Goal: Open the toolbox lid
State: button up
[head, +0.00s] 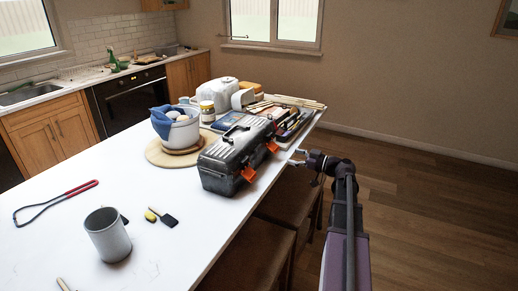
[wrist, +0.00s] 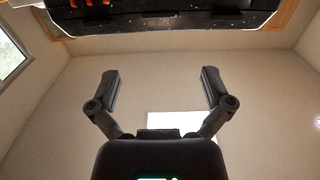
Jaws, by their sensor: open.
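The toolbox (head: 222,176) is dark grey and black and stands on the white table. Its lid (head: 228,150) looks closed, with a handle on top. Two orange latches, a nearer one (head: 248,173) and a farther one (head: 272,146), stick out from its right side. My gripper (head: 298,158) is to the right of the toolbox, at the table's edge and apart from the box. In the wrist view my gripper (wrist: 160,74) has its fingers spread with nothing between them.
The white table (head: 60,215) holds a grey mug (head: 108,236), a red-handled wire tool (head: 80,188) and a pot (head: 180,132) on a round board. A tray of tools (head: 295,122) lies behind the toolbox. Stools (head: 250,255) stand below the table's right edge.

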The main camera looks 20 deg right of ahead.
aim_at(260, 147)
jog(key=shift+x, duration=6.8)
jog(key=c, duration=1.1)
jog(key=shift+o, duration=0.2)
jog(key=shift+a, duration=0.1)
jog(key=shift+r, duration=0.15)
